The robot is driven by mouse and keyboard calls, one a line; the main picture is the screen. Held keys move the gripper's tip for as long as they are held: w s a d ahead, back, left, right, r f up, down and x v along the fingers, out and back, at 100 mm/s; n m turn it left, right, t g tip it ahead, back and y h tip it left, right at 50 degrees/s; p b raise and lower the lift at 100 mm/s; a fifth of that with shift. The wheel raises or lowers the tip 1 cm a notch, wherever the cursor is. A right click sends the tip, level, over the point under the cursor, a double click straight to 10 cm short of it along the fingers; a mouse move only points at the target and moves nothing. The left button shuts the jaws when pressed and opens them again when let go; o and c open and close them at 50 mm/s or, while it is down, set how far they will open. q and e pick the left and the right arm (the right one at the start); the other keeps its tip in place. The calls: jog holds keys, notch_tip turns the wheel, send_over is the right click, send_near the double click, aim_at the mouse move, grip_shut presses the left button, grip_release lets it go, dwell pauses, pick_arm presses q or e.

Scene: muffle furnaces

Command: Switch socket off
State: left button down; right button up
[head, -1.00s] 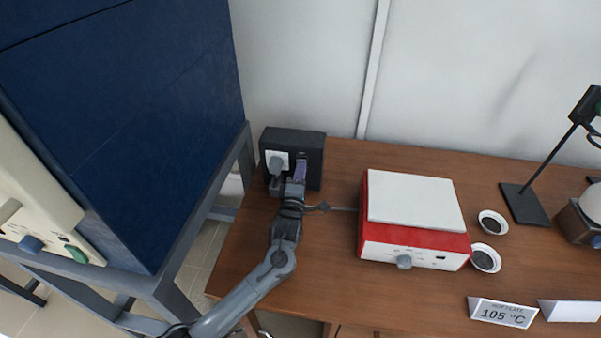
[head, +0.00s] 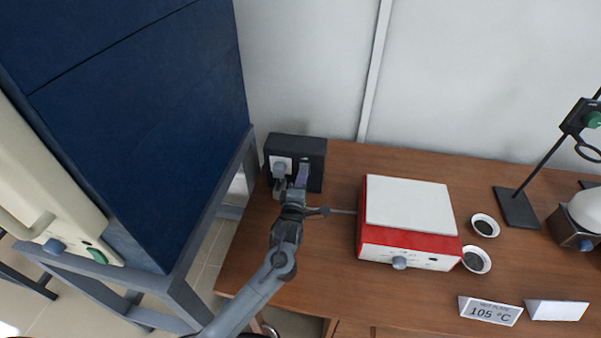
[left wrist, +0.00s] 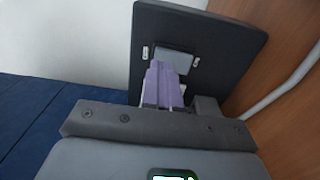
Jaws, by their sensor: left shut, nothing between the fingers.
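The black socket box (head: 313,158) stands at the back left of the wooden table, against the wall. It carries a white socket face (head: 281,164) with a plug in it. In the left wrist view the dark socket panel (left wrist: 232,40) fills the upper right, with a grey rocker plate (left wrist: 176,62) on it. My left gripper (head: 302,178) is shut and empty, its purple fingers (left wrist: 160,84) right in front of that plate and covering its lower part. I cannot tell whether the fingertips touch it. My right gripper is not in view.
A red and white hot plate (head: 408,222) stands right of the socket, with its cable near my left wrist. Small dishes (head: 476,259), a sign (head: 490,311) and a stand (head: 518,208) are further right. A blue furnace (head: 140,110) on a grey frame is at the left.

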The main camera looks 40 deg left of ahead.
pick_arm(q)
jog(key=r+p+v, duration=0.1)
jog(key=v, duration=1)
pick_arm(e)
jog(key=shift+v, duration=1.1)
pick_arm(q)
jog(key=shift+s+r, duration=0.15)
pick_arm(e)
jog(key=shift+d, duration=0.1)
